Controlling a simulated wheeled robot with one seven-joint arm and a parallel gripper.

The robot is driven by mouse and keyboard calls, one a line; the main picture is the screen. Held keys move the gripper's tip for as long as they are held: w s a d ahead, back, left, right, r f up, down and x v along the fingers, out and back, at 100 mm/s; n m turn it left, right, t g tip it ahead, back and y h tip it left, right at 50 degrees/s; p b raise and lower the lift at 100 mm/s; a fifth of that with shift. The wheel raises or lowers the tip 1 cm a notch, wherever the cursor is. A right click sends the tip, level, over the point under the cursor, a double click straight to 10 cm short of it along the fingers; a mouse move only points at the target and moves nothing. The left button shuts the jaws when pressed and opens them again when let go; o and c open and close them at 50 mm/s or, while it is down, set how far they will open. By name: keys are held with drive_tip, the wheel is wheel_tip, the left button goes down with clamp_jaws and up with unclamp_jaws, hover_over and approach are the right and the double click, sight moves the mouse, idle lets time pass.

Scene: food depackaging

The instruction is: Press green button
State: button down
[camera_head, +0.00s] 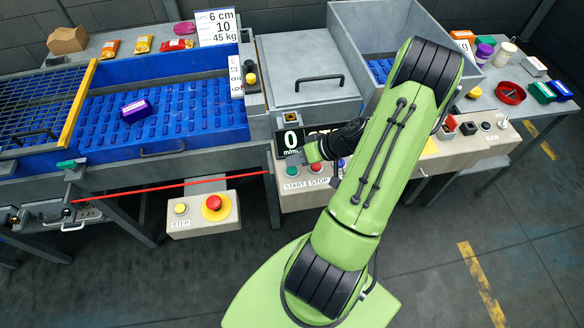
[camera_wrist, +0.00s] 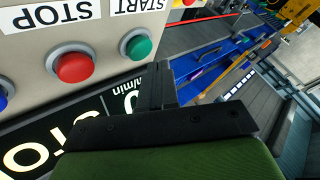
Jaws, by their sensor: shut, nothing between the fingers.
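The green button (camera_head: 291,170) sits above the START label on the beige control box below the display. It also shows in the wrist view (camera_wrist: 138,45), unobstructed, with the label upside down. My gripper (camera_wrist: 159,74) is shut and empty. In the wrist view its dark fingertips lie close beside the green button, a little below and to its right in the picture. I cannot tell whether they touch the box. In the head view my gripper (camera_head: 305,158) is just above the green button, partly hidden by its own hand.
The red STOP button (camera_head: 317,169) is right beside the green one. A blue button (camera_wrist: 2,97) sits beyond it. The STEP box (camera_head: 202,213) with a red emergency knob stands to the left. A conveyor (camera_head: 185,115) carrying a purple package (camera_head: 136,111) lies behind.

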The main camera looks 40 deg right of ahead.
drive_tip(key=shift+f, duration=0.15)
idle(0.3)
drive_tip(key=shift+f+b, duration=0.3)
drive_tip(key=shift+b, duration=0.3)
